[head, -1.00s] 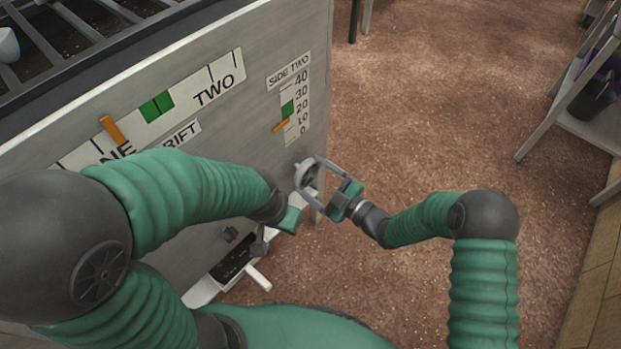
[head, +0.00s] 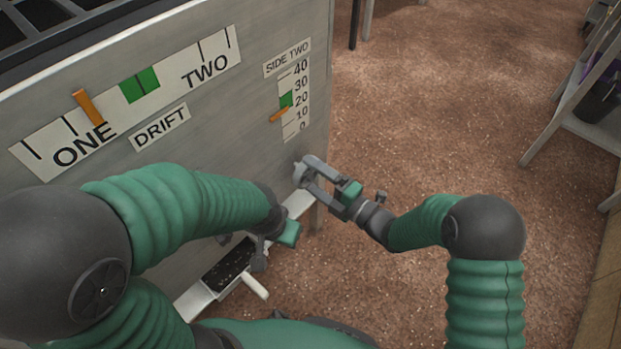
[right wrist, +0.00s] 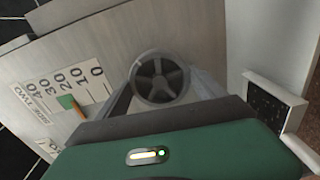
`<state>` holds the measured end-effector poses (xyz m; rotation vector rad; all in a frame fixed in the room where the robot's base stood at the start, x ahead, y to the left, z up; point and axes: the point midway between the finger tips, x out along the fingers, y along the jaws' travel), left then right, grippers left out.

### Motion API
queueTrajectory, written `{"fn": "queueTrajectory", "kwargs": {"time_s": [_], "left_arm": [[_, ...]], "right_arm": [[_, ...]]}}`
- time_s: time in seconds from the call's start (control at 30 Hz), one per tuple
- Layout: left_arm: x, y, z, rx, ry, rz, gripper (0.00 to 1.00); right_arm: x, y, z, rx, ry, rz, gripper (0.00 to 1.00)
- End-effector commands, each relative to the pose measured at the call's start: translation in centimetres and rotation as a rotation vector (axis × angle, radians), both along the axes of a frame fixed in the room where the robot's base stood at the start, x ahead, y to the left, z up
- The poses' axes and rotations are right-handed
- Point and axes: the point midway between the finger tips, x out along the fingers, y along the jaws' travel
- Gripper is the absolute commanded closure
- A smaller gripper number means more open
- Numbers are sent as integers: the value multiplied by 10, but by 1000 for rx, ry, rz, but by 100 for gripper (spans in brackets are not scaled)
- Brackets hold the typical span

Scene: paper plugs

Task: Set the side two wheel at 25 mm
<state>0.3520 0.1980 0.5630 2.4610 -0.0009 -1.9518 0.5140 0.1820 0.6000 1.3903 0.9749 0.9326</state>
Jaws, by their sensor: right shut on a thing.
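The side two wheel, a grey spoked handwheel, sits on the machine's end panel; it shows in the head view (head: 300,173) and in the right wrist view (right wrist: 158,78). My right gripper (head: 311,174) is shut on it, with fingers on both sides of the rim. The SIDE TWO scale (head: 291,110) runs from 0 to 40. Its orange pointer (head: 279,115) stands between 10 and 20, below the green block (head: 286,99). My left gripper (head: 283,234) hangs low in front of the panel, with its fingers unclear.
A DRIFT scale (head: 124,97) marked ONE and TWO is on the same panel. A white ledge with a dark textured pad (head: 228,270) is low beside my left gripper. A grey stand (head: 566,110) is at the right. The brown floor between is clear.

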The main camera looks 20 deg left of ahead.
Motion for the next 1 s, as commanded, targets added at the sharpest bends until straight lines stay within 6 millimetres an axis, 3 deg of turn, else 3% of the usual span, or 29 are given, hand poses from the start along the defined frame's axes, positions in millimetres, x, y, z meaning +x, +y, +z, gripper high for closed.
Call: {"fn": "queueTrajectory", "kwargs": {"time_s": [0.5,0.97,1.0], "left_arm": [[0,0,-34,0,0,0,64],[0,0,-34,0,0,0,64],[0,0,-34,0,0,0,64]], "right_arm": [[0,0,-3,-100,-274,1,63],[0,0,0,-112,-305,-1,63],[0,0,0,-112,-305,-1,20]]}}
